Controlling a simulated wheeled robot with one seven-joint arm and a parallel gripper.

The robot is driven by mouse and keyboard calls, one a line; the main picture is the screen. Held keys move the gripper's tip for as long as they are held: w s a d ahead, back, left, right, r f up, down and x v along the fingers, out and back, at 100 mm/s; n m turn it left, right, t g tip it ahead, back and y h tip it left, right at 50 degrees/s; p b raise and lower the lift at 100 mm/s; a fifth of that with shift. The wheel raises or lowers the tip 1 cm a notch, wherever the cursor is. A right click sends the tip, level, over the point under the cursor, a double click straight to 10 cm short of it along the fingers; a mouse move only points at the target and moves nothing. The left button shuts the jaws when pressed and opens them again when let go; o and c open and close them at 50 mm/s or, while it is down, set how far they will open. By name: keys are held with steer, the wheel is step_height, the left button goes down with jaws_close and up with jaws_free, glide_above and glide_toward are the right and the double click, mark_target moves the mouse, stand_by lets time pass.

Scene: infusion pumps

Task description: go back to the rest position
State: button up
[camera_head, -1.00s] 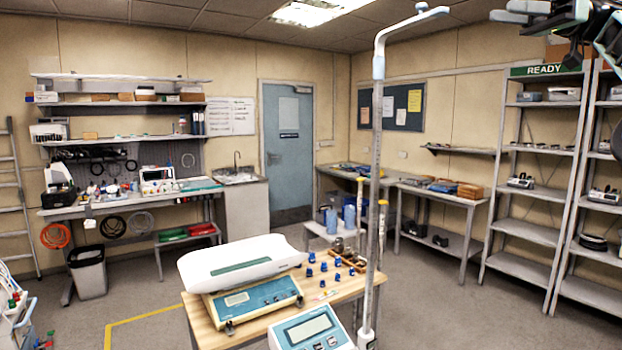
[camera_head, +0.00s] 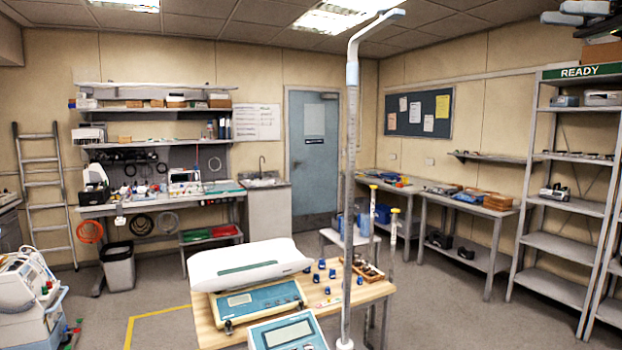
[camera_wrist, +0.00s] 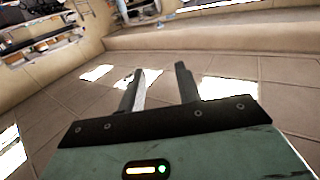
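My gripper (camera_wrist: 158,84) shows in the wrist view with its two dark fingers apart and nothing between them. Behind the fingers are ceiling panels with bright light patches, and the room appears upside down. In the head view, a dark part at the top right corner (camera_head: 583,14) looks like part of my arm; the fingers cannot be made out there.
A wooden table (camera_head: 371,294) holds a white baby scale (camera_head: 249,264), blue weights and a teal-panelled device. A tall grey pole (camera_head: 349,180) stands in front. A "READY" shelf rack (camera_head: 566,244) is at right, white machines (camera_head: 30,295) at lower left. Open floor lies right of the table.

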steer(key=w+a+f+m+g+h+b, duration=0.1)
steer(key=w+a+f+m, duration=0.3)
steer(key=a, duration=0.7)
steer(key=w+a+f+m+g+h+b, duration=0.15)
steer(key=w+a+f, duration=0.35)
steer(key=a, duration=0.5)
steer(key=s+a+f+m+g+h+b, duration=0.1)
steer(key=s+a+f+h, duration=0.15)
steer(key=a+f, duration=0.65)
steer(key=s+a+f+m+h+b, duration=0.15)
steer(key=s+a+f, duration=0.25)
steer(key=a+f, duration=0.5)
steer(key=s+a+f+m+h+b, duration=0.1)
steer(key=s+a+f+h, duration=0.15)
steer(key=s+f, duration=0.6)
steer(key=s+a+f+h+b, duration=0.1)
steer(key=s+f+h, duration=0.4)
steer(key=f, duration=0.6)
steer(key=s+d+f+h+b, duration=0.1)
steer(key=s+d+f, duration=0.4)
steer(key=s+f, duration=0.3)
steer(key=s+d+f+h+b, duration=0.1)
steer(key=s+d+f+h, duration=0.1)
steer(key=s+d+f, duration=0.3)
steer(key=s+f, duration=0.3)
steer(key=s, duration=0.1)
steer(key=shift+s+d+n+t, duration=0.2)
steer(key=shift+s+n+t, duration=0.1)
steer(key=shift+t, duration=0.05)
